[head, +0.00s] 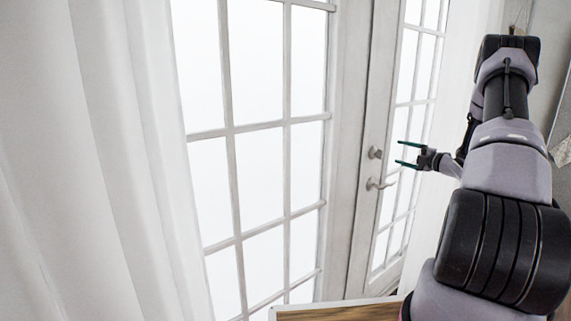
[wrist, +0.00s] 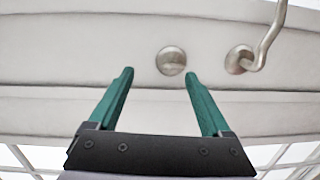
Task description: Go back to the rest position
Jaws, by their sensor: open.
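My gripper (head: 404,154) has two thin green fingers and is raised in front of the white glazed doors, at the end of my arm on the right of the head view. In the wrist view my gripper (wrist: 158,76) shows its fingers spread apart with nothing between them. A round metal lock knob (wrist: 171,61) appears beyond and between the fingertips. A metal door lever (wrist: 240,59) is to its right. I cannot tell the exact gap between the fingers and the door.
White glazed doors (head: 345,190) fill the middle of the head view. A white curtain (head: 95,160) hangs at the left. The corner of a wooden-topped piece of furniture (head: 335,313) shows at the bottom, beside my arm. The space left of my gripper looks free.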

